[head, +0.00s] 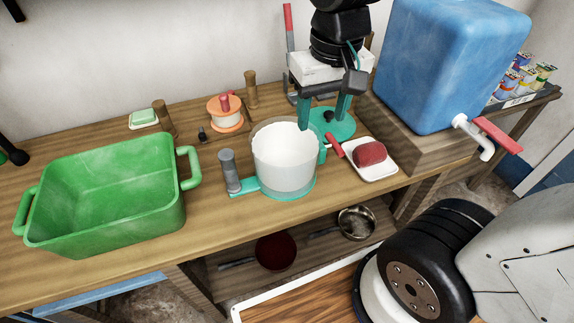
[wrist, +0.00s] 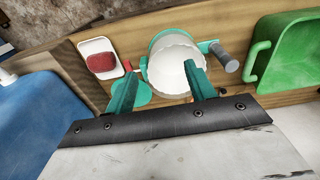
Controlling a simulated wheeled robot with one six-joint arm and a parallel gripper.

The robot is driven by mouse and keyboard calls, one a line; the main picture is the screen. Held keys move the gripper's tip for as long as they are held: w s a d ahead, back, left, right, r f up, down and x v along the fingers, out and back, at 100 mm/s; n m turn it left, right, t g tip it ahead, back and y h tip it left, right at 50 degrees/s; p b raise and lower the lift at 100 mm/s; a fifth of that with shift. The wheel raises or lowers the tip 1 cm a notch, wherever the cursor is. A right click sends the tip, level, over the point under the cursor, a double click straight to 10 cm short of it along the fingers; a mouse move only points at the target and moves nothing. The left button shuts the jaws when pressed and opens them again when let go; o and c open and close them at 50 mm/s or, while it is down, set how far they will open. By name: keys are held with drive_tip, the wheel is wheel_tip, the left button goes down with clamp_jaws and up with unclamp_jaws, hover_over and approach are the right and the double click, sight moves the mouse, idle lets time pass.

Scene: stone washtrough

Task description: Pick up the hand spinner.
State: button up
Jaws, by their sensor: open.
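The hand spinner appears to be the clear round tub with a white inner drum, teal base parts and an upright grey handle. In the head view, the hand spinner (head: 285,178) stands on the wooden bench, its handle at the left. In the wrist view, the hand spinner (wrist: 165,78) lies between and beyond my fingers, its handle at the right. My gripper (head: 322,122) is open and empty, with two teal fingers pointing down at the tub's back right side. The wrist view shows my gripper (wrist: 160,70) overlapping the drum; I cannot tell whether it touches.
A teal disc (head: 346,128) with a dark knob lies behind right. A white tray (head: 382,174) holds a red block, with a red-handled item beside it. A green basin (head: 105,195) stands left, an orange round item (head: 225,122) behind left, and a blue tank (head: 445,60) right.

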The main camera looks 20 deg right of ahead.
drive_tip(key=w+a+f, duration=0.6)
drive_tip(key=w+a, duration=0.2)
drive_tip(key=a, duration=0.1)
hover_over(230, 169)
drive_tip(key=w, duration=0.1)
drive_tip(key=shift+g, duration=0.4)
drive_tip(key=f, duration=0.6)
drive_tip(key=shift+w+d+f, duration=0.1)
drive_tip(key=shift+w+d, duration=0.1)
drive_tip(key=shift+w+a+f, duration=0.1)
drive_tip(key=shift+f, duration=1.9)
drive_tip(key=shift+a+f, duration=0.1)
drive_tip(key=shift+f, duration=1.85)
drive_tip(key=shift+c, duration=0.3)
clamp_jaws()
